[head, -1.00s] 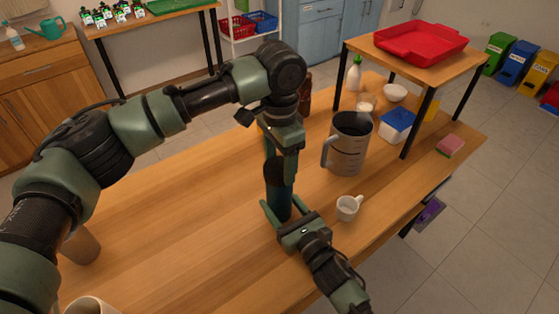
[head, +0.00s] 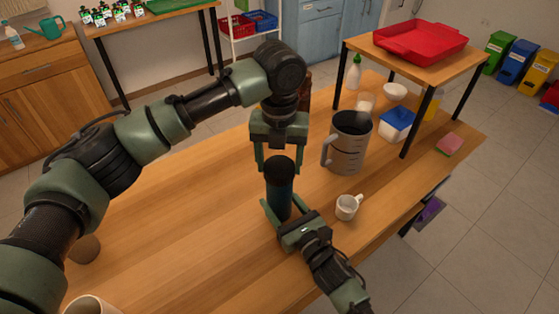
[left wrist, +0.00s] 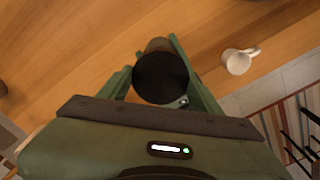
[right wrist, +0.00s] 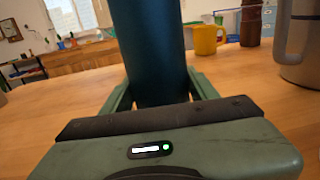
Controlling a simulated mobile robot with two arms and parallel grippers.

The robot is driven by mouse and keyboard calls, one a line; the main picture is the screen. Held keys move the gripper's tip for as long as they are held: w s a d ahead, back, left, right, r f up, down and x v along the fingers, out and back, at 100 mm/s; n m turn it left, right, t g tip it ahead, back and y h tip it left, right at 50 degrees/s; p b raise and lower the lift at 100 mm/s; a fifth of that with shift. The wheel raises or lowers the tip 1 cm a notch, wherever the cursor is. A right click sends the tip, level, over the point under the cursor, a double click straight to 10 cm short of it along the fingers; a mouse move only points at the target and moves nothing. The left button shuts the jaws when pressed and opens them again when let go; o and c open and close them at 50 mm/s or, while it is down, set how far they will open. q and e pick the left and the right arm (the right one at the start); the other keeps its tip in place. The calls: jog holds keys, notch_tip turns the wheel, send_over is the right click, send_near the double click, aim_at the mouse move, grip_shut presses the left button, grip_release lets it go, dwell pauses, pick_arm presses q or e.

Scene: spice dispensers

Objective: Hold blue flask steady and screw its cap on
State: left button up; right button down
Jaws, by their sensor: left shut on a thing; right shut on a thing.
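The blue flask (head: 279,197) stands upright on the wooden table, with its black cap (head: 281,165) at its top. My right gripper (head: 283,210) is shut on the flask's body from the front, low down. The flask's dark blue side fills the middle of the right wrist view (right wrist: 155,50). My left gripper (head: 279,168) points straight down and is shut on the cap, one finger on each side. The round black cap top shows between the fingers in the left wrist view (left wrist: 161,78). The seam between cap and flask is too small to judge.
A grey jug (head: 348,145) and a white cup (head: 348,207) stand close to the right of the flask. A raised shelf (head: 455,75) with a red tray (head: 421,42) is at the back right. The table left of the flask is largely clear.

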pick_arm(q)
jog(key=m, duration=0.6)
pick_arm(e)
jog(key=shift+f, duration=0.1)
pick_arm(q)
jog(key=o, duration=1.4)
notch_tip(320, 180, up, 12)
pick_arm(e)
jog(key=shift+c, duration=1.6)
grip_release()
jog(key=shift+s+d, duration=0.1)
jog(key=shift+s, duration=0.05)
jog(key=b+v, duration=0.1)
jog(key=v, duration=0.5)
jog(key=shift+s+d, duration=0.1)
pick_arm(q)
jog(key=shift+f, duration=0.65)
pick_arm(e)
jog(key=shift+s+d, duration=0.3)
jog(key=shift+s, duration=0.2)
